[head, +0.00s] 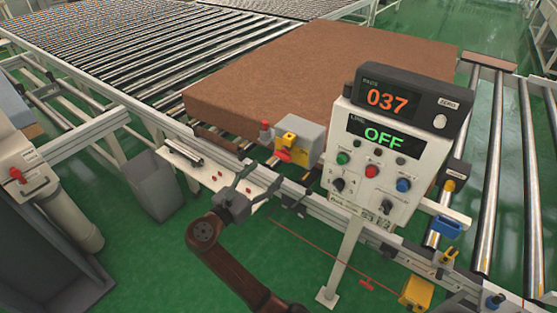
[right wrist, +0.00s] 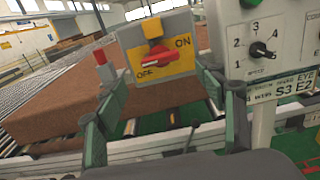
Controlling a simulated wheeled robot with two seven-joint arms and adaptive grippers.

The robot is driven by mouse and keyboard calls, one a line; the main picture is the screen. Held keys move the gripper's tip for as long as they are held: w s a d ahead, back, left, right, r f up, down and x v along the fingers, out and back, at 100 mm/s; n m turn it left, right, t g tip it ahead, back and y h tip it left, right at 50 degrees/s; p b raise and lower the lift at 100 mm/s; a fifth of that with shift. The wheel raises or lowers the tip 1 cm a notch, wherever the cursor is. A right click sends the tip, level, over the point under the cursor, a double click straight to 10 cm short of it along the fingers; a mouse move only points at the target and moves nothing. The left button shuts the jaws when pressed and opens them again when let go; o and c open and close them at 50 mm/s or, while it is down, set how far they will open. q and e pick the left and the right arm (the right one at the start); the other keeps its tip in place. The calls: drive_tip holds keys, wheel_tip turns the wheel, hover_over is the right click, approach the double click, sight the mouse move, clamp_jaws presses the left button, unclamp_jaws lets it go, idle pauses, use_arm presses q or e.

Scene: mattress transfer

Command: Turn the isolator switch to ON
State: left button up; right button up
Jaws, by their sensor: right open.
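The isolator switch (head: 301,138) is a grey box with a yellow plate and a red handle, mounted on the rail left of the control panel. In the right wrist view its red handle (right wrist: 155,59) lies nearly level, tilted slightly up to the right, with OFF at lower left and ON at upper right. My right gripper (head: 251,180) is open and empty, in front of the switch and left of it in the head view. In the right wrist view its fingers (right wrist: 155,82) stand wide apart either side of the switch, with no visible contact. My left gripper is not in view.
The control panel (head: 371,178) stands right of the switch, its displays reading 037 and OFF. A small red-topped post (head: 265,131) is just left of the switch. A brown mattress (head: 310,70) lies behind on the rollers. A grey bin (head: 153,186) stands at left.

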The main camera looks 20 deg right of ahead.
sight(281, 159)
drive_tip(key=x, duration=0.7)
drive_tip(key=shift+w+d+r+b, duration=0.1)
drive_tip(key=shift+w+d+b, duration=0.05)
drive_tip(key=shift+d+b, duration=0.2)
drive_tip(key=shift+a, duration=0.1)
drive_tip(key=c, duration=1.2)
